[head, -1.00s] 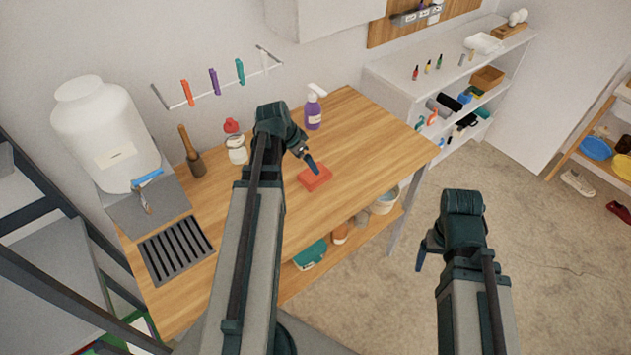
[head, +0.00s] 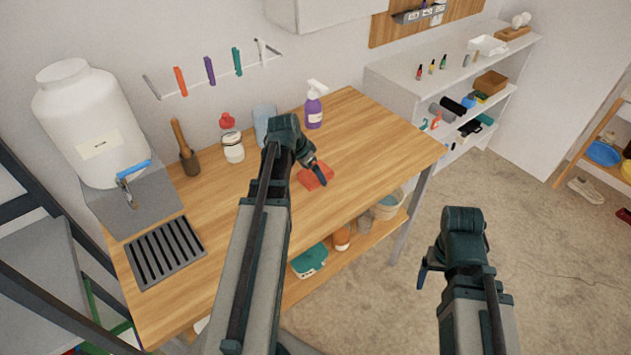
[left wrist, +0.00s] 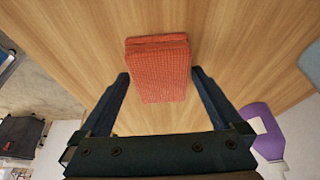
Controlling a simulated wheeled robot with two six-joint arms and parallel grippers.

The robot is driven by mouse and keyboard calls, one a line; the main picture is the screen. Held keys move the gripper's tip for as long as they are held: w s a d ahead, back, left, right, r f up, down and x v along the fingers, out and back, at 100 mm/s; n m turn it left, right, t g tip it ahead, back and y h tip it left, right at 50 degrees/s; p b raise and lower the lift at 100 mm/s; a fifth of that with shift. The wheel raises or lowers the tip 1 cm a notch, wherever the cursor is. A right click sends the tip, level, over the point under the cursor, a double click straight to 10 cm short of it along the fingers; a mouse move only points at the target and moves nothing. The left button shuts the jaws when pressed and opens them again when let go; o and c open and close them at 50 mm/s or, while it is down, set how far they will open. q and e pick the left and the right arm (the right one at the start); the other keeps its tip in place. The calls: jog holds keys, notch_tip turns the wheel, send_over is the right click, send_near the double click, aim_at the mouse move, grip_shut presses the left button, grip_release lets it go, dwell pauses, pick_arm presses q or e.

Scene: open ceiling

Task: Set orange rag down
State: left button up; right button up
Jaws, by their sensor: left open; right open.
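The orange rag (head: 318,174) lies folded on the wooden worktop (head: 375,165), near the middle. In the left wrist view the rag (left wrist: 160,70) lies flat, its near end reaching between my open left fingers, with wood showing on both sides. My left gripper (head: 319,174) is open over the rag and partly hides it in the head view; in the wrist view its fingers (left wrist: 160,92) do not touch the rag's sides. My right gripper (head: 424,272) hangs over the floor at the right, away from the worktop; its gap is hard to see.
A purple spray bottle (head: 314,108), a white jar (head: 233,148) and a blue-grey container (head: 264,122) stand along the worktop's back. A black slotted rack (head: 165,252) and a large white tank (head: 90,125) are at the left. The worktop's right part is clear.

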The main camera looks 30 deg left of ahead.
pick_arm(q)
jog(key=shift+w+f, duration=0.2)
jog(key=shift+f, duration=0.35)
jog(key=shift+r, duration=0.1)
pick_arm(e)
jog(key=shift+f, duration=0.4)
pick_arm(q)
jog(key=shift+c, duration=0.2)
jog(key=c, duration=1.2)
jog(key=shift+d+r, duration=0.1)
pick_arm(e)
jog(key=shift+r, duration=0.1)
